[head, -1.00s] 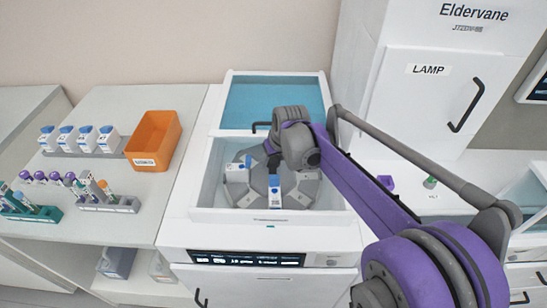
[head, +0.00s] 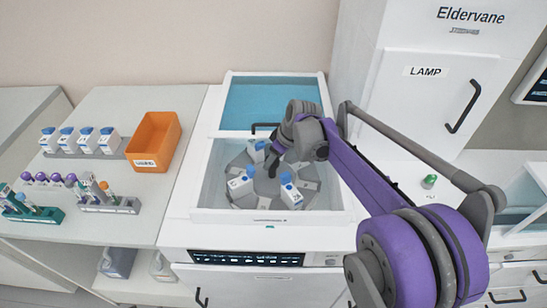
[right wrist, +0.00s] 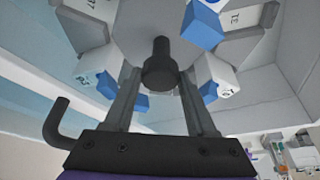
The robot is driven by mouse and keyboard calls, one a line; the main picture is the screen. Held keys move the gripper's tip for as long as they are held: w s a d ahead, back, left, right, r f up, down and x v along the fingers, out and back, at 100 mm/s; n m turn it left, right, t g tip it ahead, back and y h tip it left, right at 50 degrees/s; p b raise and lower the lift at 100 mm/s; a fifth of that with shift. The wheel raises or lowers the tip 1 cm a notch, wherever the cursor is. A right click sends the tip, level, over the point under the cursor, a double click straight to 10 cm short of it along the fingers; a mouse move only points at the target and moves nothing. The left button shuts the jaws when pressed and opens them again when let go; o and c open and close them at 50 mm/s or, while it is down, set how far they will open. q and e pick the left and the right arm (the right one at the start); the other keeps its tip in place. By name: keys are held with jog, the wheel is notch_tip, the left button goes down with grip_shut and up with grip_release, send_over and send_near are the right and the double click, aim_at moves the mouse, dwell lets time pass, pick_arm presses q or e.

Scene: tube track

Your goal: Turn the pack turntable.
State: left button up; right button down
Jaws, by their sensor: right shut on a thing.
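The pack turntable (head: 262,195) is a grey segmented disc inside a white open-topped tub. White packs with blue caps stand on it: one at the front left (head: 241,185), one at the front right (head: 290,192) and one at the back (head: 256,151). A dark central knob (right wrist: 160,66) shows between the fingers in the right wrist view. My right gripper (head: 271,165) reaches down over the turntable's middle and is shut on this knob. My arm hides part of the turntable's back right. My left gripper is not in view.
The tub's white rim (head: 210,215) surrounds the turntable closely. A blue-tinted lid (head: 270,103) with a dark handle lies behind the opening. On the left bench are an orange bin (head: 153,142), a rack of several blue-capped bottles (head: 82,140) and tube racks (head: 110,204). A tall cabinet (head: 430,85) stands right.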

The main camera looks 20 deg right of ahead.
jog(key=shift+n, duration=0.6)
jog(key=shift+n+y, duration=0.3)
jog(key=shift+n, duration=0.2)
jog(key=shift+c, duration=1)
grip_release()
jog(key=p+v, duration=0.1)
jog(key=v, duration=1)
jog(key=shift+w, duration=0.15)
jog(key=shift+d+f, duration=0.1)
jog(key=shift+f, duration=0.05)
